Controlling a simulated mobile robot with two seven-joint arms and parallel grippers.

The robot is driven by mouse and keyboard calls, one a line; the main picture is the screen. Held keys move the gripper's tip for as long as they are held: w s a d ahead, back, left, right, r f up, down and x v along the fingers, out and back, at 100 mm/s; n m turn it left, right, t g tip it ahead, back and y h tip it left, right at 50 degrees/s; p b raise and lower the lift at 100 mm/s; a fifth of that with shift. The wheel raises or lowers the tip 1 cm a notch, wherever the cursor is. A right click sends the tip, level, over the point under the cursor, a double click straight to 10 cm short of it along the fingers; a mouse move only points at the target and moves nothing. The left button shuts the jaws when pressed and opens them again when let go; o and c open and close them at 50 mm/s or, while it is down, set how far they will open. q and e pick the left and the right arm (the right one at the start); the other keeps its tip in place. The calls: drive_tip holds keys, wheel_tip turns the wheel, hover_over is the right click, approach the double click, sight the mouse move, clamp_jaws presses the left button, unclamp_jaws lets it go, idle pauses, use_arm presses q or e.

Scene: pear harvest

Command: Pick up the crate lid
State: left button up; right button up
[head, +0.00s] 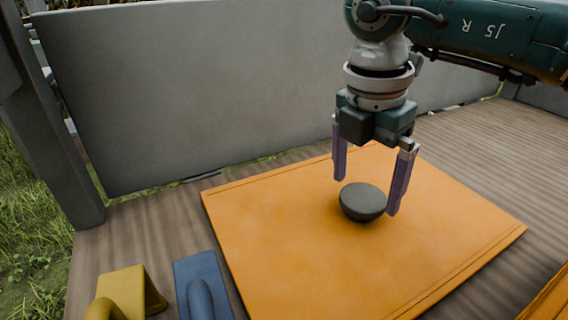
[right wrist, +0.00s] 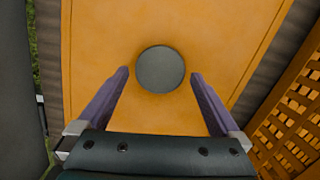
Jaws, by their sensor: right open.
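The crate lid (head: 290,240) is a flat orange panel lying on the wooden deck, with a round dark grey knob (head: 362,201) on its top. My right gripper (head: 364,197) points down over the lid, with its two purple fingers apart on either side of the knob. In the right wrist view the knob (right wrist: 160,69) lies just beyond and between the open fingertips (right wrist: 160,78), and the lid (right wrist: 105,45) fills the ground behind it. I cannot tell whether a finger touches the knob. My left gripper is not in view.
A yellow object (head: 127,291) and a blue object with a rounded handle (head: 197,285) lie left of the lid. A grey wall panel (head: 200,90) stands behind. An orange lattice crate (right wrist: 296,115) is at the right in the wrist view. Bare deck (head: 480,150) shows at the right.

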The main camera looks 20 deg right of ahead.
wheel_tip(320, 180, down, 2)
drive_tip(key=shift+d+f, duration=0.1)
drive_tip(key=shift+r, duration=0.2)
drive_tip(key=c, duration=1.5)
